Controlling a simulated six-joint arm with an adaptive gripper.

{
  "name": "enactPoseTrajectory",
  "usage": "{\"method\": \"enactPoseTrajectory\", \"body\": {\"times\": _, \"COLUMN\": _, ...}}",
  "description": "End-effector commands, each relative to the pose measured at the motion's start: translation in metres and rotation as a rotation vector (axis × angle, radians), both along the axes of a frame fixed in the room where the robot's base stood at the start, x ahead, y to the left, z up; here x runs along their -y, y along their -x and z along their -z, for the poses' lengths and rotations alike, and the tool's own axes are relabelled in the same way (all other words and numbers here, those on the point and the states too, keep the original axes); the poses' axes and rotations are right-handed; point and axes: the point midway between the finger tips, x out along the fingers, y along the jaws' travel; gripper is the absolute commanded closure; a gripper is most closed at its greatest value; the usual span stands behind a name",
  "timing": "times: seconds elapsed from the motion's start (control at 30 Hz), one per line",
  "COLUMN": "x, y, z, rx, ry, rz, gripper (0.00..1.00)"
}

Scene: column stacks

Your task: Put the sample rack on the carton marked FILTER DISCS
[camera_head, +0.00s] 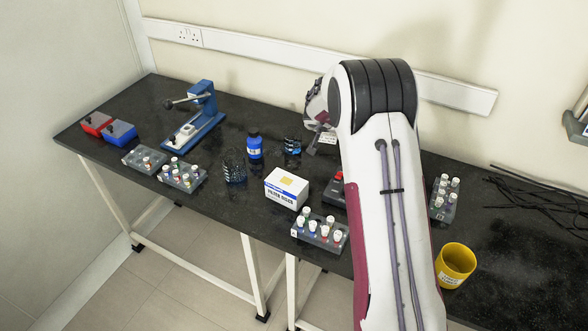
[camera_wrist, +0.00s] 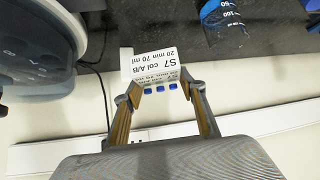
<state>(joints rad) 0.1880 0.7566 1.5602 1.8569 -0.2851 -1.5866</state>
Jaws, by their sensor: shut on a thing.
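I cannot tell which is the sample rack. My gripper (camera_head: 313,146) is behind the carton, partly hidden by my arm.
A blue press (camera_head: 205,110), red box (camera_head: 95,123) and blue box (camera_head: 120,131) are at left. A yellow cup (camera_head: 455,263) and black cables (camera_head: 540,200) are at right.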

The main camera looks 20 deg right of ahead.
Motion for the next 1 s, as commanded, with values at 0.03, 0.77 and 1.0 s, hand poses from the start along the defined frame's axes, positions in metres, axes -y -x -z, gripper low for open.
{"method": "enactPoseTrajectory", "body": {"times": 0.03, "x": -0.002, "y": 0.003, "z": 0.001, "rx": -0.002, "ry": 0.001, "rz": 0.002, "gripper": 0.81}}
{"method": "enactPoseTrajectory", "body": {"times": 0.77, "x": -0.079, "y": 0.097, "z": -0.025, "rx": -0.001, "ry": 0.006, "rz": -0.028, "gripper": 0.81}}
{"method": "enactPoseTrajectory", "body": {"times": 1.0, "x": -0.112, "y": 0.131, "z": -0.043, "rx": 0.003, "ry": 0.004, "rz": -0.074, "gripper": 0.81}}
